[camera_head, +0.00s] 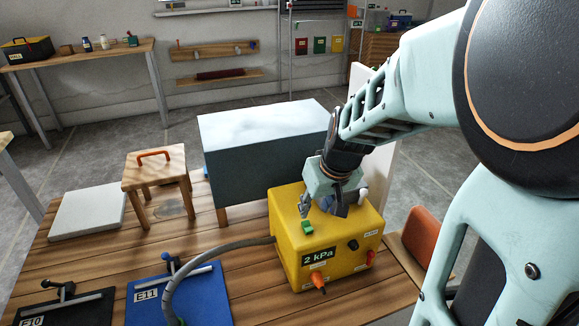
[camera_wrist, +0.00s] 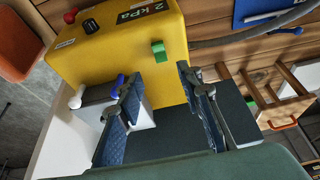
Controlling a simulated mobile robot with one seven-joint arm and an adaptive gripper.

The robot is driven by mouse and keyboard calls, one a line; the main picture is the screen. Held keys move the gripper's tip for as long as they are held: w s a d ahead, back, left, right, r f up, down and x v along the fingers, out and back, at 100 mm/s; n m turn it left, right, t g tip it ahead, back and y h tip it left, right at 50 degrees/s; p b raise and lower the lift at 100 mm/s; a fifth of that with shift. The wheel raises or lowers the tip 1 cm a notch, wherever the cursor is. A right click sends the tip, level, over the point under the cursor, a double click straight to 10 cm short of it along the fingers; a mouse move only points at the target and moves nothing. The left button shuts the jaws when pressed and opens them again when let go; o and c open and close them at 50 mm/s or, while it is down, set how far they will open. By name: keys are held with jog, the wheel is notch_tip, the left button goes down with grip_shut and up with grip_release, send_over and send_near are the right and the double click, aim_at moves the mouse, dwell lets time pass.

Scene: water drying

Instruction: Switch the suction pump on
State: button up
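The yellow suction pump (camera_head: 292,246) stands on the wooden table, and its display reads 2 kPa. A green switch-like tab (camera_head: 307,227) stands up from its top near the front left edge; it also shows in the wrist view (camera_wrist: 159,50). The front carries a black knob (camera_head: 352,244), a red knob (camera_head: 370,257) and an orange fitting (camera_head: 318,280). My gripper (camera_head: 322,205) is over the back of the pump's top, behind the green tab. In the wrist view my gripper (camera_wrist: 158,75) is open and empty, its fingers wide apart. They appear clear of the tab.
A grey hose (camera_head: 200,256) runs left from the pump to the blue mat E11 (camera_head: 205,298). A grey box (camera_head: 262,165) stands behind the pump, with a wooden stool (camera_head: 153,170) to its left. White and blue knobs (camera_wrist: 120,80) show beside the left finger.

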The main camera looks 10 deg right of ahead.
aim_at(307, 224)
jog(key=b+x, duration=0.3)
jog(key=x, duration=0.7)
jog(key=shift+a+f, duration=0.1)
jog(key=shift+w, duration=0.1)
jog(key=shift+c, duration=0.3)
grip_shut()
